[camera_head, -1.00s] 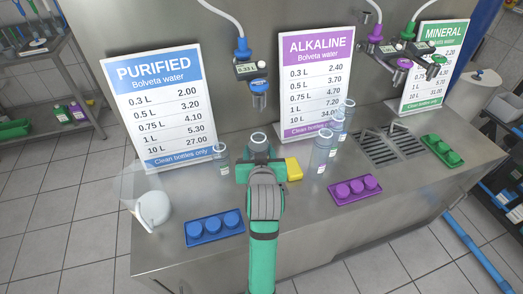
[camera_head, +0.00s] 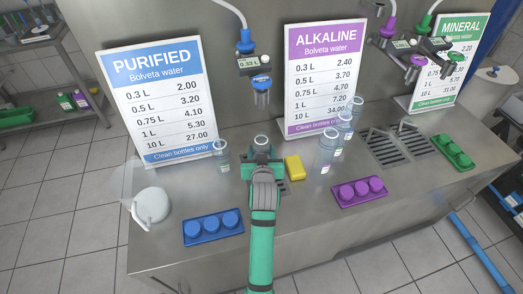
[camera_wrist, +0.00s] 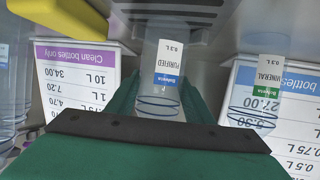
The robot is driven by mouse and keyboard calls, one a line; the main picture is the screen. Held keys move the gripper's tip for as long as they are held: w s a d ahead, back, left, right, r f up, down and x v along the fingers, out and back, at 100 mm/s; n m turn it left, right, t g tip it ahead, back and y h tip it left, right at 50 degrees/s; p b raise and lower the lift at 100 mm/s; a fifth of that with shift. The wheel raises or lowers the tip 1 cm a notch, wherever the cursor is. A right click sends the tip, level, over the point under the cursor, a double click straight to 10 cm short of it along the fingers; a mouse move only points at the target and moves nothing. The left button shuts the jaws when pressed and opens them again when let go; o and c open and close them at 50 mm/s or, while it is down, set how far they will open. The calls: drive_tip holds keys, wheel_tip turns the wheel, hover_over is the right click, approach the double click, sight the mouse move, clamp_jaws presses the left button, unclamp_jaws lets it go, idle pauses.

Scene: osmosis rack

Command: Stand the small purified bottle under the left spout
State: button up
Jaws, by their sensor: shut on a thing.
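My gripper (camera_head: 262,160) is shut on the small purified bottle (camera_head: 262,142), a clear bottle held upright in the head view. In the wrist view the same bottle (camera_wrist: 168,75) shows its blue "PURIFIED 0.3 L" label upside down between my fingers (camera_wrist: 160,100). The left spout (camera_head: 261,90), with a blue collar, hangs above and behind the bottle in the head view. A dark drain grate (camera_wrist: 170,12) lies near the bottle's base in the wrist view. I cannot tell whether the base touches it.
A small mineral bottle (camera_wrist: 265,75) stands close beside the held bottle; it also shows in the head view (camera_head: 221,155). A yellow sponge (camera_head: 295,168) and several clear bottles (camera_head: 328,150) are to the right. Blue caps (camera_head: 212,226) lie in front at left.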

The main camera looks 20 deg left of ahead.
drive_tip(key=shift+f, duration=0.1)
drive_tip(key=o, duration=1)
drive_tip(key=shift+w, duration=0.1)
drive_tip(key=shift+d, duration=0.1)
drive_tip(key=shift+s+d+r, duration=0.2)
drive_tip(key=shift+s, duration=0.15)
drive_tip(key=v, duration=1.1)
drive_tip(key=shift+s+a, duration=0.1)
drive_tip(key=shift+s, duration=0.1)
